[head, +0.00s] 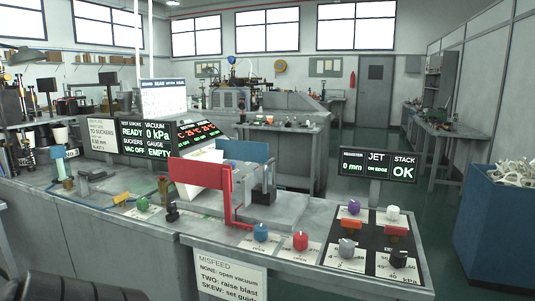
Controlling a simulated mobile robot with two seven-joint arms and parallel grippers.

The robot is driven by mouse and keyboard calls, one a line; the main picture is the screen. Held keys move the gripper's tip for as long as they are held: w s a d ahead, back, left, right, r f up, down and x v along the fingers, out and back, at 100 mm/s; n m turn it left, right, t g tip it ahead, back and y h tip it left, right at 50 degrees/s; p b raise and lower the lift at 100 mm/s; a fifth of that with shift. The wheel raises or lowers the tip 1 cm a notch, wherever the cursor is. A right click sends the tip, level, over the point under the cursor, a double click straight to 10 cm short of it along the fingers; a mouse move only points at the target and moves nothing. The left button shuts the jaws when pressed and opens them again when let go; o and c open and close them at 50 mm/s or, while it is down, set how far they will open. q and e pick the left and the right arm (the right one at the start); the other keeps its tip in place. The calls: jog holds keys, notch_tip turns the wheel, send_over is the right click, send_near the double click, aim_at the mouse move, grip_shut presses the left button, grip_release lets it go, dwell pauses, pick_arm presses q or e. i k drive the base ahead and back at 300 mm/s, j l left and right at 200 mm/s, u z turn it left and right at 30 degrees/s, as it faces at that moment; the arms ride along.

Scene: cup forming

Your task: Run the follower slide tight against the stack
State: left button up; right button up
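A white stack of sheets (207,158) stands tilted at the middle of the bench. A red plate (199,181) is in front of it and hides its lower part. A red upright (227,187) with a foot on the bench stands at the plate's right end. A blue plate (247,151) is behind, to the right. A clear block with dark parts (264,183) stands on a grey block to the right. I cannot tell which part is the follower slide, nor whether anything touches the stack. Neither gripper shows; a dark shape at the bottom left may be my arm.
Blue (261,232) and red (300,240) knobs stand on the front ledge. A black panel (372,240) with several knobs is to the right. A display (377,165) reads 0 mm, jet on edge, stack OK. A blue bin (497,225) stands at the far right.

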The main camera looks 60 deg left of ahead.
aim_at(255, 189)
jog(key=k+j, duration=0.2)
jog(key=j, duration=0.2)
jog(key=k+j+z, duration=0.1)
jog(key=k+j, duration=0.15)
jog(key=j, duration=0.2)
jog(key=k+j, duration=0.2)
jog(key=j, duration=0.2)
jog(key=k+j+z, duration=0.1)
jog(key=k+j, duration=0.15)
jog(key=j, duration=0.15)
